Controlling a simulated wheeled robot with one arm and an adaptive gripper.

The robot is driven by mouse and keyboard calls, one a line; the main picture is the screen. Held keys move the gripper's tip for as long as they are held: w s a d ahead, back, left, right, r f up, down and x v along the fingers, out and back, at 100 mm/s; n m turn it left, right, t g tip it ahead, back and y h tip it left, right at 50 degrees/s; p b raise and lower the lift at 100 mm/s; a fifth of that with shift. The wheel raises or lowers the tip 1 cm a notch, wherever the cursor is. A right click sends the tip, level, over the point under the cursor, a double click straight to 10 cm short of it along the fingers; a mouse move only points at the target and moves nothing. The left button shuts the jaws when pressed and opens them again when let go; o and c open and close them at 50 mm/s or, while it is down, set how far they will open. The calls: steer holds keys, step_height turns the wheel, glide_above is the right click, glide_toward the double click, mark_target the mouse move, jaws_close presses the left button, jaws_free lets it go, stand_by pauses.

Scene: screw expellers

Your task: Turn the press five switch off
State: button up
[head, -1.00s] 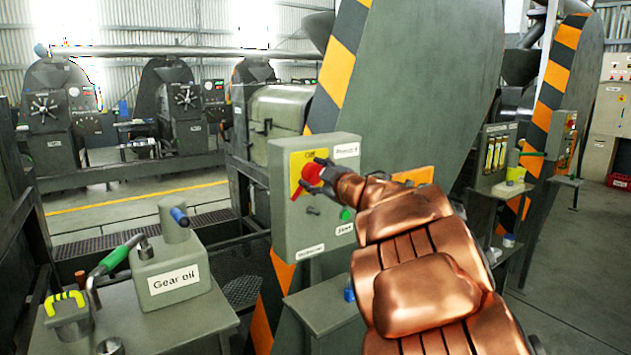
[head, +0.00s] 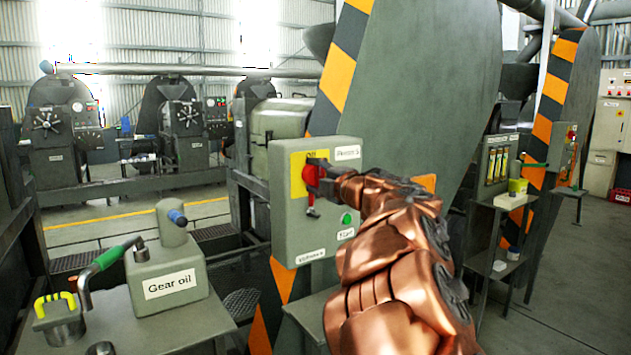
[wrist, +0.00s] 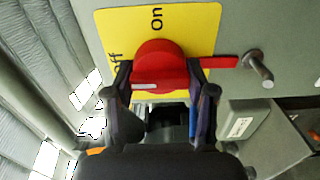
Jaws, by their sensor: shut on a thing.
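The press five switch is a red rotary knob (head: 309,176) on a yellow plate (head: 297,187), on the front of a grey-green control box (head: 290,235). Its red arm hangs straight down in the head view, its end near a metal peg (head: 313,212). In the wrist view the red knob (wrist: 160,62) sits between the two fingers of my gripper (wrist: 163,88), which is shut on it. The red arm (wrist: 220,62) points right there, towards the peg (wrist: 257,69). "On" is readable on the plate; "Off" is partly hidden by a finger.
A green button (head: 347,218) is low on the box, close to my arm. A gear oil can (head: 168,275) stands on a bench at left. A large striped guard (head: 420,90) rises behind the box. Another control box (head: 566,150) is at right.

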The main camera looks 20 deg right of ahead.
stand_by(0.5)
steer(key=o, duration=1.1)
steer(key=shift+o, duration=0.2)
steer(key=shift+s, duration=0.1)
steer(key=v, duration=1.2)
steer(key=shift+r, duration=0.1)
